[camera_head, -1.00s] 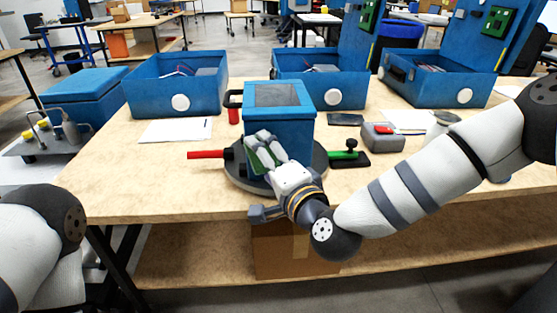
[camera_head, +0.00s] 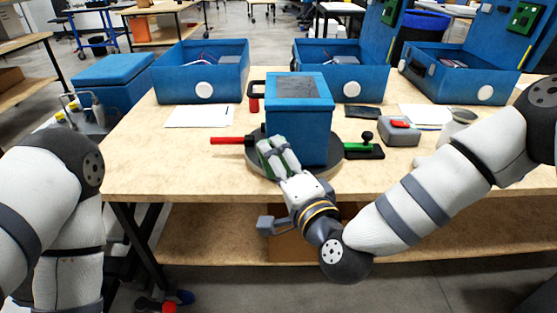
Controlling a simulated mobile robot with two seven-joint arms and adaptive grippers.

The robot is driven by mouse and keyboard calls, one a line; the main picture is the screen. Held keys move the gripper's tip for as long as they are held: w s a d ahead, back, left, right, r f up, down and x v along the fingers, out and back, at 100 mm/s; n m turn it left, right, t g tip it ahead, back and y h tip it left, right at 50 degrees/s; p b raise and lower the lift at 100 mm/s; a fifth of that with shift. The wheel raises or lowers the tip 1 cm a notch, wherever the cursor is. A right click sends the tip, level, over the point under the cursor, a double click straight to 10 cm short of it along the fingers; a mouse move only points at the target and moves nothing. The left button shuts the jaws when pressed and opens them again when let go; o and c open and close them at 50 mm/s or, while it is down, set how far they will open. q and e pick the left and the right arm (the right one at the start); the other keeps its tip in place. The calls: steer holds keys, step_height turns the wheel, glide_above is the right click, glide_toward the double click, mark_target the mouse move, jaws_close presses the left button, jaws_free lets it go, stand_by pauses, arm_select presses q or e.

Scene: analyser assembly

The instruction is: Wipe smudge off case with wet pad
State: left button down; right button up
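The blue case (camera_head: 311,135) stands upright on a dark round turntable (camera_head: 256,166), with a dark panel in its top. My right gripper (camera_head: 274,155) is at the lower left of the case's front, its fingers close together around a thin green piece that looks like the pad. Whether the pad touches the case is hard to tell. No smudge can be made out; the gripper covers part of the front. My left arm shows at the left edge, but its gripper is out of view.
A red handle (camera_head: 228,141) sticks out left of the turntable, and a green-handled clamp (camera_head: 358,148) sits right of it. A grey box (camera_head: 399,132) with a red top lies farther right. Open blue cases (camera_head: 200,76) line the back. The table's front left (camera_head: 170,175) is clear.

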steer(key=shift+s+f, duration=0.1)
steer(key=shift+f, duration=0.05)
steer(key=shift+s, duration=1.4)
